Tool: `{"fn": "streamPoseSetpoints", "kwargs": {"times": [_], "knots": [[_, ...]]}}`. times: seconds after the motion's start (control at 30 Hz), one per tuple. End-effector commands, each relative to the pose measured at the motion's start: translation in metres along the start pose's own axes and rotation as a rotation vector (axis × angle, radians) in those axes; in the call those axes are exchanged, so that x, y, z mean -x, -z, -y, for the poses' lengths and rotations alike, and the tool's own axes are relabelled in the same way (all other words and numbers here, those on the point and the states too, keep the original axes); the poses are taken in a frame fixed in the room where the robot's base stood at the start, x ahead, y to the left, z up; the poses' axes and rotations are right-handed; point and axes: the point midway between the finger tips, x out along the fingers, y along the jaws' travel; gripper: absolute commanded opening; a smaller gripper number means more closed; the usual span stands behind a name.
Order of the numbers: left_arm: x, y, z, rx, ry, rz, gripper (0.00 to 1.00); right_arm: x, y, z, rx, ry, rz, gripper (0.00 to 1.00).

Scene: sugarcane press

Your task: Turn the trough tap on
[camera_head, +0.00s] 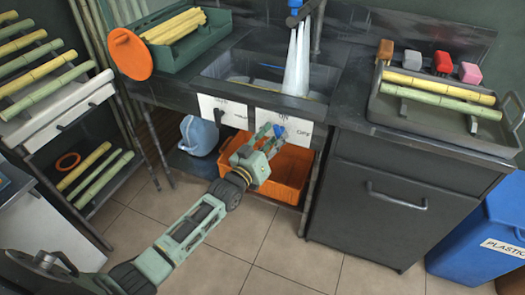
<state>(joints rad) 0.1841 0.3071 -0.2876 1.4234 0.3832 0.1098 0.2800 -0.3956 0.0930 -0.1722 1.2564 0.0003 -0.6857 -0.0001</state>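A white panel (299,132) marked ON and OFF is on the front below the sink. A small blue part (279,130), apparently a tap handle, shows on it beside the ON and OFF marks. My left gripper (273,134) reaches up to this panel with its fingertips at or very near the blue part. The fingers overlap the blue part, so I cannot tell whether they grip it. White water (298,62) streams from a spout above into the sink (225,63). My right gripper is out of view.
An orange crate (292,172) sits under the sink, just behind my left gripper, with a grey-blue watering can (198,136) to its left. A dark cabinet (405,188) stands to the right. The tiled floor in front is clear.

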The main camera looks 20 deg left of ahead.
Motion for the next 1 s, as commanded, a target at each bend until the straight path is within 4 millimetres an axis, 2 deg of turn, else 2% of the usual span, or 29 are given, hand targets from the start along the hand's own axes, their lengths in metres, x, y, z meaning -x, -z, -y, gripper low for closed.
{"fn": "streamPoseSetpoints", "kwargs": {"times": [0.2, 0.43, 0.6, 1.0], "knots": [[0.047, -0.002, 0.001, -0.001, 0.001, 0.004, 0.35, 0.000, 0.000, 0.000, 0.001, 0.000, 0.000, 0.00], [0.083, -0.001, 0.000, -0.001, 0.001, 0.003, 0.35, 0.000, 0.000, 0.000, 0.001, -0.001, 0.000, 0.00], [0.095, -0.001, 0.001, -0.001, 0.001, 0.002, 0.35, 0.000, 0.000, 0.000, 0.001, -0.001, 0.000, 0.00], [0.097, 0.000, 0.001, -0.001, 0.001, 0.001, 0.35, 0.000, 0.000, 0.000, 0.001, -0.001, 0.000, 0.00]]}}
